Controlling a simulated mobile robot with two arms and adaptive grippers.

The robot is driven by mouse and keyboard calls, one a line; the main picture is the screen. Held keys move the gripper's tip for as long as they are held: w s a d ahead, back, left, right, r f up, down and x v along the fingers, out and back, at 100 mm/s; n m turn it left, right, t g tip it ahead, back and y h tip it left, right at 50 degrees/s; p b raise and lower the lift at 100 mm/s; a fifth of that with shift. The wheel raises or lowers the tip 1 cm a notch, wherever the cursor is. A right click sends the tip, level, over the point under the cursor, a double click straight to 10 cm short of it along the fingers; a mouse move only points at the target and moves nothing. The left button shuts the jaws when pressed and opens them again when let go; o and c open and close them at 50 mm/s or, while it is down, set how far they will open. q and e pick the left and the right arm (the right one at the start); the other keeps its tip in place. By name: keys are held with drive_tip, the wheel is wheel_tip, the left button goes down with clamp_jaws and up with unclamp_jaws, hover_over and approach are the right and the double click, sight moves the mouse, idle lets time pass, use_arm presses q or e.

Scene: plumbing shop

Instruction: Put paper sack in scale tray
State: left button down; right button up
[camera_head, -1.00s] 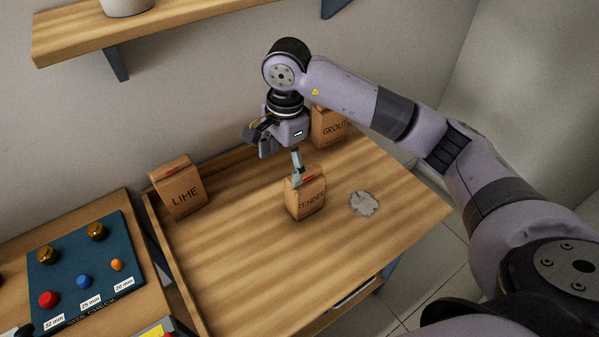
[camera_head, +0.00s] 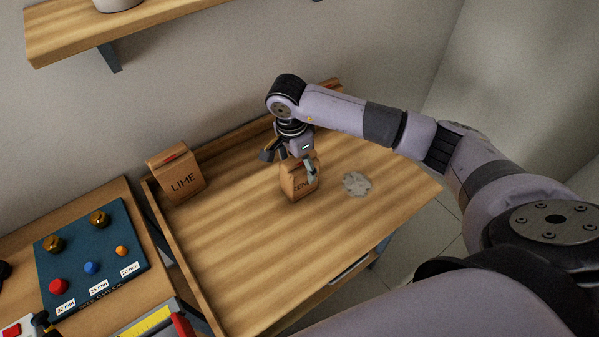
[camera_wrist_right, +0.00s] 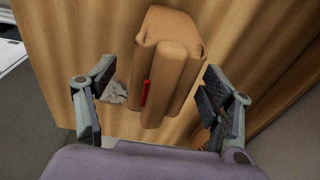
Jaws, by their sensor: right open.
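A brown paper sack marked RENDER (camera_head: 298,186) stands upright on the wooden bench top (camera_head: 240,235) in the head view. My right gripper (camera_head: 290,166) is over its top, pointing down, with one finger in front of its label. In the right wrist view the sack (camera_wrist_right: 170,50), with a red strip, lies between the spread fingers of the right gripper (camera_wrist_right: 158,92), with gaps on both sides. A second sack marked LIME (camera_head: 180,180) stands at the bench's left edge. I cannot make out a scale tray. My left gripper is not in view.
A blue size-check board (camera_head: 90,262) with brass and coloured fittings lies at the left. A grey-white patch (camera_head: 356,184) is right of the RENDER sack. A raised wooden edge bounds the bench's left and back. A shelf (camera_head: 150,22) hangs above. The front bench area is clear.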

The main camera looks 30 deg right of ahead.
drive_tip(key=f, duration=0.1)
drive_tip(key=f+p, duration=0.1)
drive_tip(key=f, duration=0.1)
drive_tip(key=f+p, duration=0.1)
drive_tip(key=shift+w+d+f, duration=0.1)
drive_tip(key=shift+d+f, duration=0.1)
drive_tip(key=shift+d, duration=0.1)
drive_tip(key=shift+f, duration=0.3)
drive_tip(key=shift+f+b, duration=0.2)
drive_tip(key=shift+b, duration=0.25)
clamp_jaws()
drive_tip(key=shift+w+r, duration=0.1)
idle(0.5)
